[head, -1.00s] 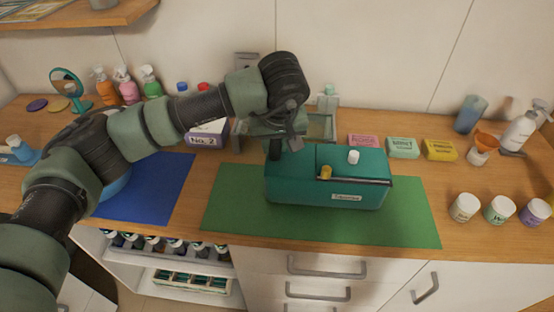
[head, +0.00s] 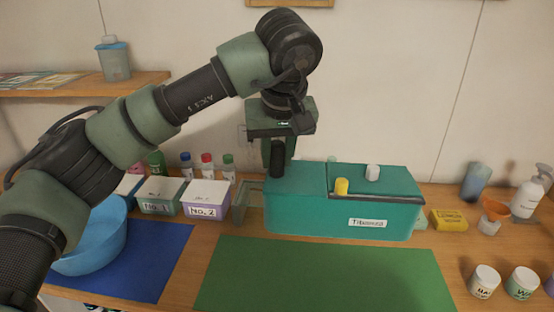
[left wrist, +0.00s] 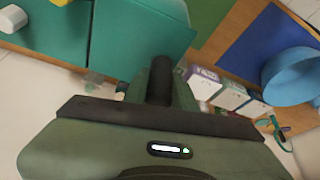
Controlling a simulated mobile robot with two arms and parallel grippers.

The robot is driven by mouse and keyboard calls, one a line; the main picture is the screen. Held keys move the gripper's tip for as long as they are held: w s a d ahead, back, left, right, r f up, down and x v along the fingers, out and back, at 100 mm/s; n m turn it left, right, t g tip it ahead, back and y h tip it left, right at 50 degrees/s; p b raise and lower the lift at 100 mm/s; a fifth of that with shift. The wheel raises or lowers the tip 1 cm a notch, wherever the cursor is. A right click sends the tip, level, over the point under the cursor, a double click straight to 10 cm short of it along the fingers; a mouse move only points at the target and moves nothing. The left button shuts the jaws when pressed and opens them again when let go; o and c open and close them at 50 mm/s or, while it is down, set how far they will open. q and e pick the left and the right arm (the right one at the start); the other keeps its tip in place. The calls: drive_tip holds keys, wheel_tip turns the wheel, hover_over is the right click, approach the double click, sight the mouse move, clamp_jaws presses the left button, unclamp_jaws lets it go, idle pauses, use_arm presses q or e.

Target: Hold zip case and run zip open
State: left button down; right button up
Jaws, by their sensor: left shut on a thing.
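The zip case (head: 300,213) is a teal box with a white label on its front. A yellow tab (head: 341,186) and a white knob (head: 372,172) sit on its top, by a dark strip along the right part. My left gripper (head: 278,162) points down and is shut on the case's left end. In the left wrist view the case's teal face (left wrist: 140,45) fills the upper left, beside a dark finger. The far finger is hidden. My right gripper is not in view.
A blue bowl (head: 92,240) on a blue mat and boxes marked No. 1 (head: 160,197) and No. 2 (head: 206,199) stand left. A yellow soap box (head: 449,220), jars (head: 485,281) and bottles stand right. The green mat is clear.

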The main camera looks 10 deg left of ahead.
use_arm(q)
drive_tip(key=shift+f, duration=0.1)
wheel_tip(320, 180, down, 19)
drive_tip(key=b, duration=1.2)
drive_tip(key=shift+f+b, duration=0.15)
drive_tip(key=shift+b, duration=0.15)
drive_tip(key=shift+f, duration=0.2)
idle(0.5)
